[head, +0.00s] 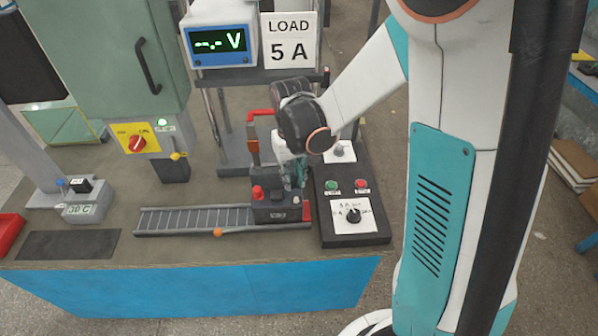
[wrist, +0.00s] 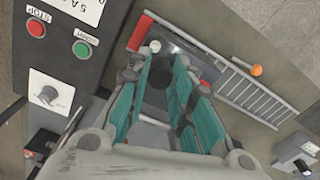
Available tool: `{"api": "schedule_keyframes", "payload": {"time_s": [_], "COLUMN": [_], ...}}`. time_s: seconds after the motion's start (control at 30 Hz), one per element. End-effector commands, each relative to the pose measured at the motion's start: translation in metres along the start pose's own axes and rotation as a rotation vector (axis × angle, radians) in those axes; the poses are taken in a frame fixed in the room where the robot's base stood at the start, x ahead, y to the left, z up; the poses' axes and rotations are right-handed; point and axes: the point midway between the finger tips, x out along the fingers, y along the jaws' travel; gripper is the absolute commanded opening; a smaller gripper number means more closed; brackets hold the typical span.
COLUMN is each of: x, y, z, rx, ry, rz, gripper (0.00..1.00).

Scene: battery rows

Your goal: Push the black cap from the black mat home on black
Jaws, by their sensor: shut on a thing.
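My gripper (head: 294,172) points down over the right part of a dark battery (head: 282,213) at the right end of the roller track. In the wrist view its teal fingers (wrist: 161,80) are closed around a dark piece (wrist: 157,74), which I take for the black cap. The fingers hide most of it, and I cannot tell how far it sits on the terminal beneath. A red cap (head: 258,192) stands on the battery's left part, just beside my fingers. The black mat (head: 68,244) at the front left is bare.
The roller track (head: 190,219) runs left from the battery. A dark control box (head: 350,205) with buttons and a knob stands close at the right. A red-handled lever (head: 253,140) and the load stand are behind. A small grey tester (head: 85,205) is at the left.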

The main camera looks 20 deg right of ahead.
Motion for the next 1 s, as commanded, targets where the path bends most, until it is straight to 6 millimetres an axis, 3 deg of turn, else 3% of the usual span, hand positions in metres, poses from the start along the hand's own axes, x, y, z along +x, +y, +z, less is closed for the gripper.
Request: {"api": "schedule_keyframes", "payload": {"time_s": [0.6, 1.0], "x": [0.042, 0.043], "y": [0.0, 0.0], "z": [-0.001, -0.001], "rx": [0.0, 0.0], "ry": [0.0, 0.0], "rz": [0.0, 0.0], "gripper": [0.11, 0.11]}}
